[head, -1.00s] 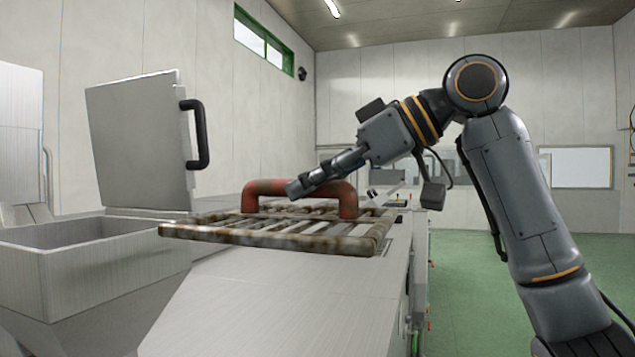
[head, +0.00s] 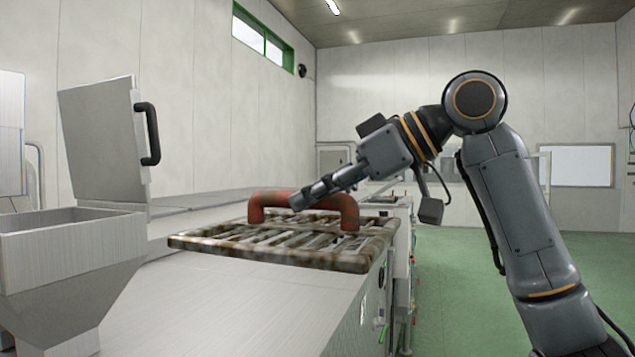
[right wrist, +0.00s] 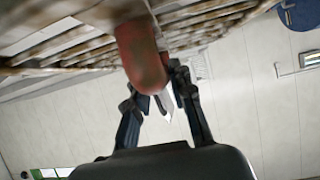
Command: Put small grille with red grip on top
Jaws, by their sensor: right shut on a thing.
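The small grille (head: 275,255) is a weathered, brownish frame of bars with an arched red grip (head: 262,200) on top. In the head view it lies roughly level over the sloped pale machine top (head: 215,300). I cannot tell whether it touches that surface or hangs just above it. My right gripper (head: 305,197) comes in from the right and is shut on the red grip. In the right wrist view the fingers (right wrist: 155,90) close around the red grip (right wrist: 140,55), with grille bars (right wrist: 210,22) behind. My left gripper is not in view.
A metal hopper (head: 55,265) with a raised lid (head: 100,145) and black handle (head: 148,133) stands at the left. More machinery (head: 402,235) stands behind the grille. Green floor (head: 460,290) is open at the right.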

